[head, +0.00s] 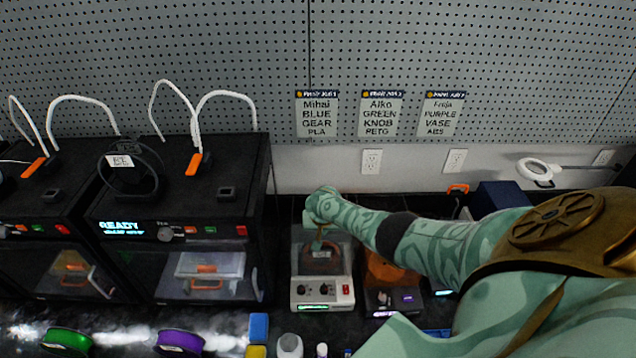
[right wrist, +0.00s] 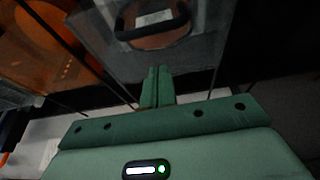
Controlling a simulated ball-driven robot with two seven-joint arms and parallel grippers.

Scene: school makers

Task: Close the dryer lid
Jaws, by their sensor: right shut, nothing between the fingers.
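The dryer (head: 322,292) is a pale box with dark knobs, a red switch and a lit green display, standing on the dark bench right of the printers. Its clear grey lid (head: 340,262) appears to lie over the box; I cannot tell whether it is fully down. In the right wrist view the lid (right wrist: 195,52) and its dark handle (right wrist: 152,30) show ahead of the fingertips. My right gripper (head: 318,243) is over the lid, its fingers shut together and empty (right wrist: 157,72). Whether they touch the lid is unclear. My left gripper is not in view.
A black printer (head: 180,225) stands close on the left. A blue block (head: 259,327) and small bottles (head: 289,346) are in front. The pegboard wall (head: 400,55) is behind.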

